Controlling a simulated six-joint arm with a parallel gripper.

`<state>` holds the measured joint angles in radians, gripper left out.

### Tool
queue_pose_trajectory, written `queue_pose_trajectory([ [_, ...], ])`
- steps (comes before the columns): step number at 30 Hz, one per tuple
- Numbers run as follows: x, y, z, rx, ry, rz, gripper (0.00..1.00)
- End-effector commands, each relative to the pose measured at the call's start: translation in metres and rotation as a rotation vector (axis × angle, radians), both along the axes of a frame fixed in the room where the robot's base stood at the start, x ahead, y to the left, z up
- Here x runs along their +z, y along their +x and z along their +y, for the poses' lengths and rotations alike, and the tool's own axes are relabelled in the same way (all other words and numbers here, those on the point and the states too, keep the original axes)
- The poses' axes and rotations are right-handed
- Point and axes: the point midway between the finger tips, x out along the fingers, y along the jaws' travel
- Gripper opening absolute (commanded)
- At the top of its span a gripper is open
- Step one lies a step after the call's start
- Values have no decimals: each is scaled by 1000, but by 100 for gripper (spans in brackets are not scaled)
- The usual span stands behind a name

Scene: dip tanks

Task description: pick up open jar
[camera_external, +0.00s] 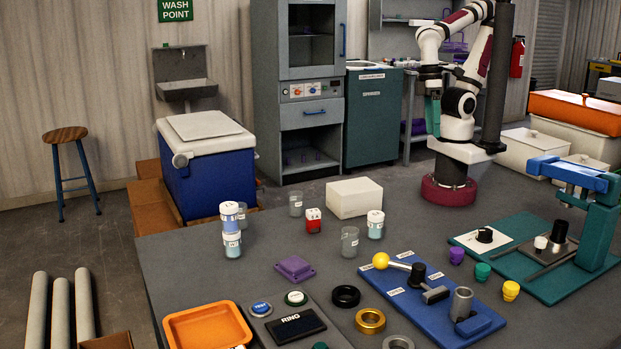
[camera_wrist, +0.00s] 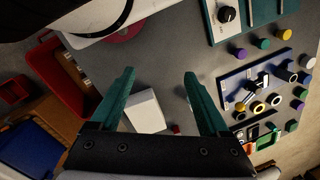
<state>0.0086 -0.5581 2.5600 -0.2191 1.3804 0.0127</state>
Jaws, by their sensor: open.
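Several clear, lidless jars stand on the grey table in the external view. One open jar (camera_external: 349,241) stands near the middle, another open jar (camera_external: 296,204) is farther back, and a third (camera_external: 242,215) is partly hidden behind white-capped jars (camera_external: 232,245) at the left. Another white-capped jar (camera_external: 376,224) stands right of the middle one. My gripper (camera_external: 433,115) hangs beside my arm at the back, well away from the jars. In the wrist view my gripper (camera_wrist: 160,74) has its teal fingers spread apart with nothing between them. I cannot make out any jar in that view.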

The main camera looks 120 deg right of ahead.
Motion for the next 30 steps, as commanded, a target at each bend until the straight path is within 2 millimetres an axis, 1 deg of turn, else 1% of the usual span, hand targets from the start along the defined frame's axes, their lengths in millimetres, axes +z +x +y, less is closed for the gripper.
queue_pose_trajectory([
  [9, 0, 0, 0, 0, 0, 0, 79],
  [11, 0, 0, 0, 0, 0, 0, 82],
  [17, 0, 0, 0, 1, 0, 0, 82],
  [19, 5, 10, 0, 56, -3, -6, 82],
  [20, 10, 21, 1, 115, -6, -13, 82],
  [22, 24, 63, 5, 350, -20, -39, 82],
  [23, 30, 88, 9, 482, -26, -54, 82],
  [24, 34, 124, 17, 676, -37, -74, 82],
  [25, 34, 150, 24, 822, -44, -89, 82],
  [26, 32, 176, 32, 967, -50, -102, 82],
  [27, 27, 208, 44, 1152, -58, -119, 82],
  [29, 14, 248, 63, 1404, -67, -138, 82],
  [30, 4, 270, 75, 1546, -72, -146, 82],
])
